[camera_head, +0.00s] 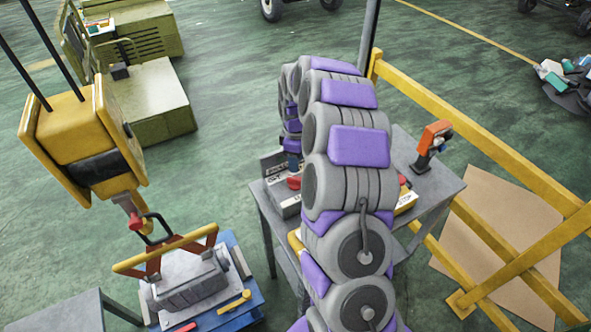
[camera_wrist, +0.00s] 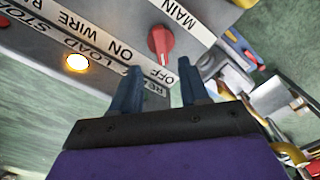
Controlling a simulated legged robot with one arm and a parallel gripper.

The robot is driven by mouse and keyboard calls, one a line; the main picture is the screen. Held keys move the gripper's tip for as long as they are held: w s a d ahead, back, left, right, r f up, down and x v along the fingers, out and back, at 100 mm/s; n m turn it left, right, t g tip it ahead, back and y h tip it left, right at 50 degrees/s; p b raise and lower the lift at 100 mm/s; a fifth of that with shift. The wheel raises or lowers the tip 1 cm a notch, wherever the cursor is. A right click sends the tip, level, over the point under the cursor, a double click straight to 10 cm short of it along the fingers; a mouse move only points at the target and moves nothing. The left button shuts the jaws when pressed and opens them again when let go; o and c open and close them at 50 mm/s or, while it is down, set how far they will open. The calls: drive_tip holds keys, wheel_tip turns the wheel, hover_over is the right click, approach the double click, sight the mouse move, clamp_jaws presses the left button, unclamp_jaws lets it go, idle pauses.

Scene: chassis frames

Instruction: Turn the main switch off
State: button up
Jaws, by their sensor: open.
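The main switch is a red rotary knob (camera_wrist: 161,42) on a grey control box (camera_wrist: 95,17), beside white strips lettered MAIN, ON and OFF. I cannot tell for sure which mark it points to. My gripper (camera_wrist: 159,76) is open in the wrist view. Its two blue fingers are spread below the knob, apart from it, with the OFF label near them. In the head view my gripper (camera_head: 292,160) is mostly hidden by my arm, just above the control box (camera_head: 279,197) on the grey table. A red knob (camera_head: 294,183) shows on the box there.
The grey table (camera_head: 432,187) also holds an orange-and-black power tool (camera_head: 434,140). A yellow railing (camera_head: 470,120) runs along the right. A yellow hoist (camera_head: 82,140) hangs at the left above a metal block (camera_head: 186,285). A lit yellow lamp (camera_wrist: 77,63) sits on the box.

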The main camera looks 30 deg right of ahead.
wheel_tip(320, 180, up, 10)
drive_tip(key=shift+f, duration=0.2)
idle(0.5)
drive_tip(key=s+a+r+m+b, duration=0.3)
drive_tip(key=s+a+r, duration=0.1)
drive_tip(key=s+a, duration=1.1)
drive_tip(key=s+f+m+g+b, duration=0.1)
drive_tip(key=s+f+m, duration=0.1)
drive_tip(key=s, duration=1)
drive_tip(key=s+a+f+m+b, duration=0.1)
drive_tip(key=s+f+m, duration=0.2)
drive_tip(key=s, duration=1)
drive_tip(key=shift+a+f+m+g+b, duration=0.15)
drive_tip(key=shift+a+m+g+b, duration=0.2)
drive_tip(key=shift+m, duration=0.45)
drive_tip(key=shift+d, duration=0.1)
